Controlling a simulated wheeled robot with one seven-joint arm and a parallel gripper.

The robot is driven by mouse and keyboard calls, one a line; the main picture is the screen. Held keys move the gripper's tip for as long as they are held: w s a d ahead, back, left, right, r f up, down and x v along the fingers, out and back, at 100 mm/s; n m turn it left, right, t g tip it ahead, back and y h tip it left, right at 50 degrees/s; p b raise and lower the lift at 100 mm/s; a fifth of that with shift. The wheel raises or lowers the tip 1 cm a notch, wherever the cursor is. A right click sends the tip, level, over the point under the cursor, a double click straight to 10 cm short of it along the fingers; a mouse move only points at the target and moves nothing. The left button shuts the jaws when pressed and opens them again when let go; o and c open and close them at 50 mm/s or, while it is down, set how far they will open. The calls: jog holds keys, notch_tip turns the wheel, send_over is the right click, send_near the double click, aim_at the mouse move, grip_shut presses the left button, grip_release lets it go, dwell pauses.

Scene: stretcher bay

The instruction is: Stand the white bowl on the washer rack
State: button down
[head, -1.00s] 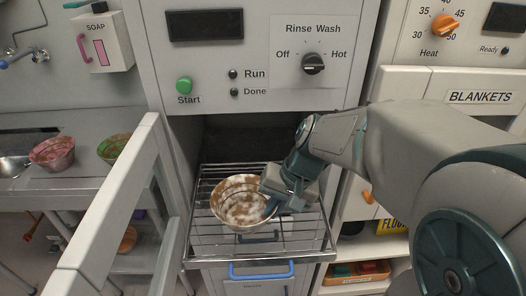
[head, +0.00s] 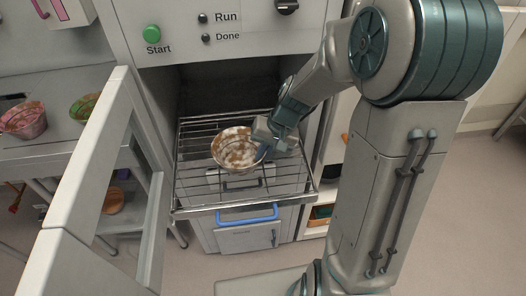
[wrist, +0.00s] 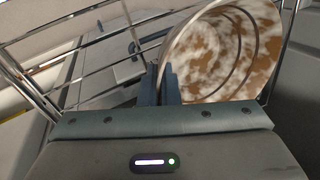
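The white bowl (head: 236,150), blotched with brown soil, is at the washer rack (head: 205,196), a pulled-out wire shelf. In the head view it is tilted, its open side facing up and toward me. My gripper (head: 264,149) is at the bowl's right side. In the wrist view the two blue-grey fingers (wrist: 160,84) are close together at the left edge of the bowl (wrist: 225,50), shut on its rim. The bowl's underside is hidden, so I cannot tell if it touches the wires.
The washer opening (head: 225,92) is dark behind the rack. An open door panel (head: 92,180) stands to the left. A pink bowl (head: 22,120) and a green bowl (head: 90,106) stand on the left counter. A blue-handled drawer (head: 247,238) is below. The rack's front and left wires are clear.

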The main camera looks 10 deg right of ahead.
jog(key=shift+f, duration=0.2)
jog(key=c, duration=1.7)
grip_release()
jog(key=shift+r, duration=0.1)
jog(key=shift+r, duration=0.25)
jog(key=w+v, duration=0.1)
jog(key=v, duration=1)
jog(key=shift+s+d+r+n+t+h, duration=0.3)
jog(key=shift+s+h, duration=0.45)
jog(key=shift+s, duration=1.85)
jog(key=shift+s+d+n+t+h, duration=0.1)
jog(key=shift+s+n+t+h, duration=0.45)
jog(key=shift+s, duration=2)
jog(key=shift+s+d+r+n+t+h, duration=0.2)
jog(key=shift+s+h, duration=0.7)
jog(key=shift+s, duration=1.7)
